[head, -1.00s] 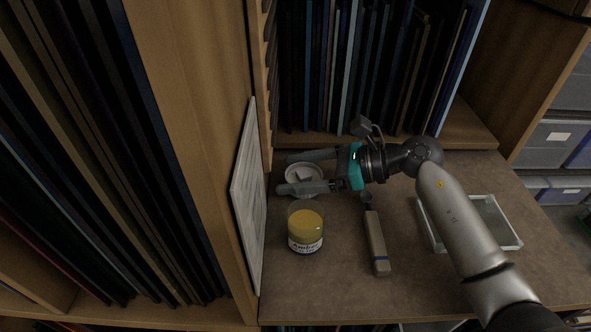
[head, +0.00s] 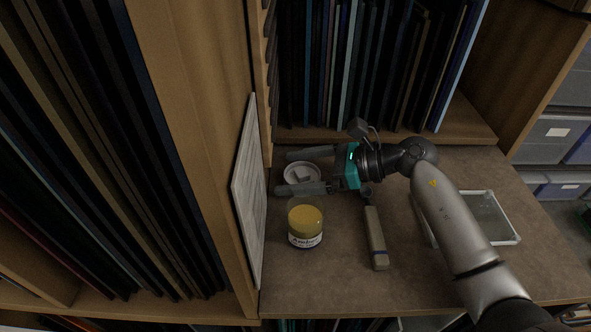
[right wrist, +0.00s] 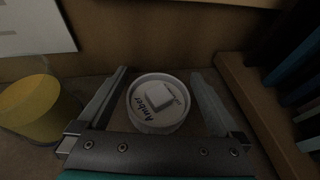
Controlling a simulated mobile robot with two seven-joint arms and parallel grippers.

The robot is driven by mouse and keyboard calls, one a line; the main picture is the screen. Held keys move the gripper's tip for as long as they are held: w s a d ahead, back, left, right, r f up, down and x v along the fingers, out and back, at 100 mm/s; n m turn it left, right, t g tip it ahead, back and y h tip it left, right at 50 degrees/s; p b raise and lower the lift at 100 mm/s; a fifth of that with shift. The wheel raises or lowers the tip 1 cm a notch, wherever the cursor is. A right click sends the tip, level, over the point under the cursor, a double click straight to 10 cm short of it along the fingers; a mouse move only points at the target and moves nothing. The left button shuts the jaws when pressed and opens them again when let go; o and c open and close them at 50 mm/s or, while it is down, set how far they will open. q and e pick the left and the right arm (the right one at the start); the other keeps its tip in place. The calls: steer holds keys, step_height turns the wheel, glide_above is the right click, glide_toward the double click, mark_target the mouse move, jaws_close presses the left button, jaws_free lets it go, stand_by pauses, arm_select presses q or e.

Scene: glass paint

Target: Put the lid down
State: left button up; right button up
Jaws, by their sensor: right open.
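The lid (head: 302,173) is a round white disc with a raised rim and a square knob, lettered "Amber" in the right wrist view (right wrist: 158,104). It lies on the brown worktop near the back left, knob up. My right gripper (head: 306,172) is open, with one finger on each side of the lid; the right wrist view shows gaps between the fingers and the rim. The glass jar (head: 305,226) of amber paint stands open in front of the lid; it also shows at the left of the right wrist view (right wrist: 38,106). My left gripper is not in view.
A beige handled tool (head: 375,238) lies right of the jar. A glass tray (head: 490,217) is at the right, partly behind my right arm. A white sheet (head: 250,190) leans on the shelf wall at left. Books (head: 360,65) stand behind. The front worktop is clear.

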steer(key=shift+r, duration=0.2)
steer(key=b+v, duration=0.3)
steer(key=v, duration=0.8)
steer(key=shift+d+f, duration=0.15)
steer(key=shift+d, duration=0.05)
steer(key=shift+s+d, duration=0.15)
steer(key=shift+d, duration=0.15)
